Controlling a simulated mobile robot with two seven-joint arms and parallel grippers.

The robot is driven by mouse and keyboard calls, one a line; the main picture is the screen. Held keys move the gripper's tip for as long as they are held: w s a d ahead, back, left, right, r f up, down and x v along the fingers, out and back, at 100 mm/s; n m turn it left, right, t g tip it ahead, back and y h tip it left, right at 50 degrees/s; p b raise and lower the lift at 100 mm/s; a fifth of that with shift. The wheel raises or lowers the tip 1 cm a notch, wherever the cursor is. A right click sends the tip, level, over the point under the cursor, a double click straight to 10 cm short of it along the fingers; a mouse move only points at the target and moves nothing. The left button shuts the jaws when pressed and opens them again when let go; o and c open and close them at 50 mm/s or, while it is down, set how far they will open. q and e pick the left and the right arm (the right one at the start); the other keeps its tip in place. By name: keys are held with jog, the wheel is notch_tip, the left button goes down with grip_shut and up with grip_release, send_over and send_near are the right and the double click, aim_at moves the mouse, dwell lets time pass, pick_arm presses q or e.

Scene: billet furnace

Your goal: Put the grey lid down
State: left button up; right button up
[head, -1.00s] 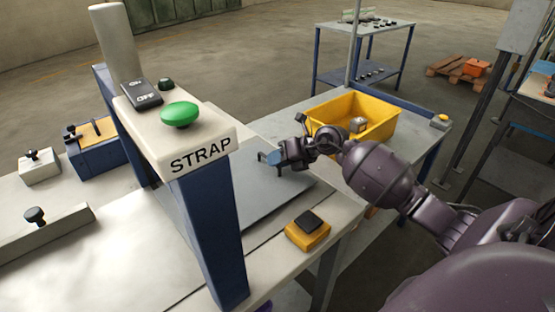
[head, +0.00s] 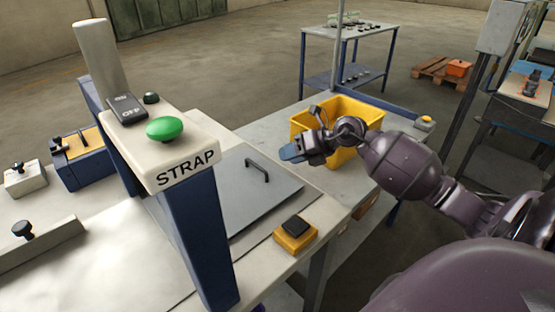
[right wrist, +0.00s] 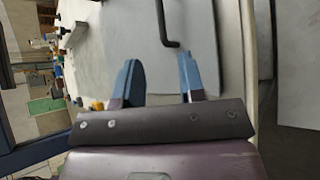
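The grey lid (head: 232,190) lies flat on the worktop behind the blue post of the STRAP stand. Its dark bar handle (head: 257,170) stands up clear and nothing holds it. My right gripper (head: 290,153) is above and to the right of the handle, apart from it. In the right wrist view, the two blue fingertips (right wrist: 160,75) are spread with nothing between them. The handle (right wrist: 163,28) and the lid (right wrist: 198,35) show beyond the fingertips there. My left gripper is not in view.
The STRAP stand (head: 185,178) with a green button (head: 165,129) rises left of the lid. A yellow box with a black button (head: 295,232) sits at the worktop's front edge. A yellow bin (head: 362,112) stands behind my right gripper.

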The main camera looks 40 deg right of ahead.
jog(key=shift+v, duration=1.5)
